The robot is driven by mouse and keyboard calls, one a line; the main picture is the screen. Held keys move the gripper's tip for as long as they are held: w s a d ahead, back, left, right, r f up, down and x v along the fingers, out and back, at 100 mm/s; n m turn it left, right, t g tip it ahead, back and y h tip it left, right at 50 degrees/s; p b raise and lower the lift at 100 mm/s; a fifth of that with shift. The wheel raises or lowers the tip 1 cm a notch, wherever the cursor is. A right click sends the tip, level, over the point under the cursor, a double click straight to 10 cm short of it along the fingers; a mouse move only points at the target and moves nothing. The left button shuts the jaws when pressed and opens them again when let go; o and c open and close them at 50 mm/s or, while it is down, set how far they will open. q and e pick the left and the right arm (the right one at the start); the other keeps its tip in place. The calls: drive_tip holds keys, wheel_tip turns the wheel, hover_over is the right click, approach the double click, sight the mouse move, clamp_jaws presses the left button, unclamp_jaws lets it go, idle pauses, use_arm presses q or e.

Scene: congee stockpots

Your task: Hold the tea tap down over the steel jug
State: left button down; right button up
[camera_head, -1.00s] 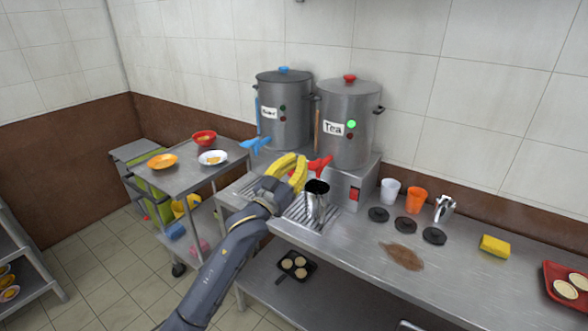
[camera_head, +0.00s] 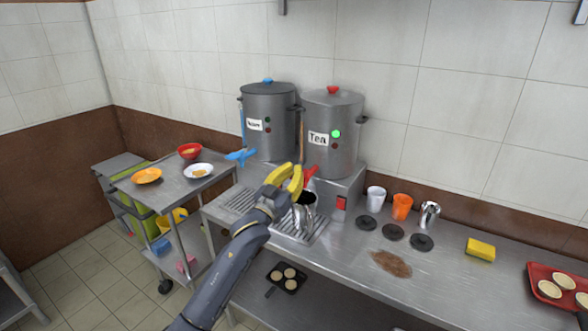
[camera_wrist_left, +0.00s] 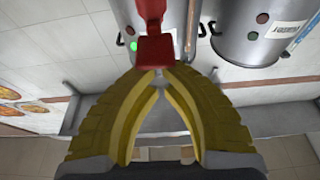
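The steel tea pot (camera_head: 331,135), labelled "Tea", stands on a steel stand with its red tap (camera_head: 311,172) at the front. The steel jug (camera_head: 306,203) stands on the drip grate below the tap, partly hidden by my left gripper. My left gripper (camera_head: 295,170), with yellow fingers, is just left of the tap and above the jug. My right gripper is not in view.
A second pot (camera_head: 269,122) with a blue tap (camera_head: 241,156) stands to the left. Right of the stand are a white cup (camera_head: 376,199), an orange cup (camera_head: 402,206), dark round discs, a brown spill (camera_head: 391,263) and a yellow sponge (camera_head: 481,249). A trolley (camera_head: 165,192) with bowls stands left.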

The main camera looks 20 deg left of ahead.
use_arm(q)
drive_tip(key=shift+f, duration=0.15)
idle(0.3)
drive_tip(key=f+t, duration=0.1)
drive_tip(key=s+f+t, duration=0.1)
drive_tip(key=f, duration=0.1)
drive_tip(key=shift+a+f+h, duration=0.1)
drive_tip(key=shift+f+h, duration=0.05)
drive_tip(key=shift+h, duration=0.25)
idle(0.4)
idle(5.4)
wheel_tip(320, 180, up, 4)
drive_tip(key=s, duration=0.2)
drive_tip(key=s+a+f, duration=0.2)
drive_tip(key=s+f, duration=0.4)
drive_tip(key=f, duration=0.1)
drive_tip(key=shift+s, duration=0.25)
